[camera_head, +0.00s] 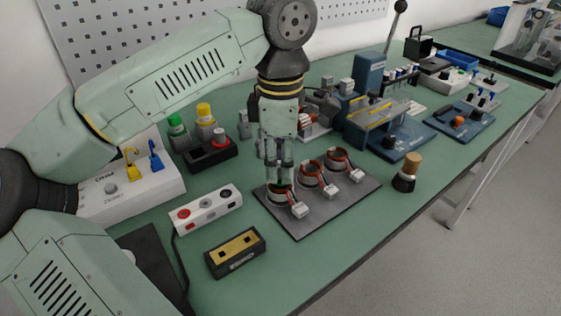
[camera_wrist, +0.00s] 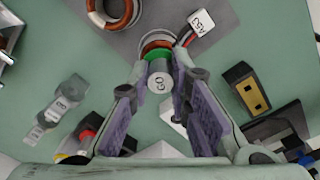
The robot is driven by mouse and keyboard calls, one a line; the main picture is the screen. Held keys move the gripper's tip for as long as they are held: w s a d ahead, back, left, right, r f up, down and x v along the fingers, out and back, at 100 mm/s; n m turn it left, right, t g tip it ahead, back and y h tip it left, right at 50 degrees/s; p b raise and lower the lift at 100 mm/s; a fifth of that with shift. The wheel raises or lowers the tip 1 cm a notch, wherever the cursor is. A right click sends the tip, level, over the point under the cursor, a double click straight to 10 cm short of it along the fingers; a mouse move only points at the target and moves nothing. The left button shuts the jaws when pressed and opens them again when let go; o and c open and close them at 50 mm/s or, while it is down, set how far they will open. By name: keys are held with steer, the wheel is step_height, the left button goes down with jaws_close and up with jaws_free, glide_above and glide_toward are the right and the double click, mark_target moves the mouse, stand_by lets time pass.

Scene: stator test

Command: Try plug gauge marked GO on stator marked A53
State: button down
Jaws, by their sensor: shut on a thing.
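My gripper (camera_wrist: 160,85) is shut on the GO plug gauge (camera_wrist: 159,84), a grey cylinder with GO on its end face and a green band beyond. In the wrist view the gauge's far end lines up with stator A53 (camera_wrist: 156,38), a ring with copper windings. Its white tag (camera_wrist: 201,22) reads A53. In the head view my gripper (camera_head: 281,178) points down over the front-left stator (camera_head: 280,198), with a white connector beside it. The gauge's lower end is hidden, so I cannot tell whether it is in the bore or just above.
The stators stand in a row on a grey plate (camera_head: 300,228); two others (camera_head: 311,174) (camera_head: 337,160) are to the right. A white button box (camera_head: 206,209) and a black-and-yellow box (camera_head: 235,252) lie in front-left. A wooden-handled tool (camera_head: 407,172) stands right. Bare green table lies around the plate's front.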

mark_target(280, 163)
steer(key=shift+f+b, duration=0.45)
stand_by(1.2)
steer(key=shift+r, duration=0.2)
stand_by(1.0)
steer(key=shift+r+p, duration=0.5)
steer(key=shift+r, duration=0.1)
steer(key=shift+r+p, duration=0.55)
steer(key=shift+r, duration=0.1)
steer(key=shift+r, duration=0.25)
stand_by(0.3)
steer(key=shift+r+p, duration=0.35)
steer(key=shift+p, duration=0.1)
steer(key=shift+r, duration=0.1)
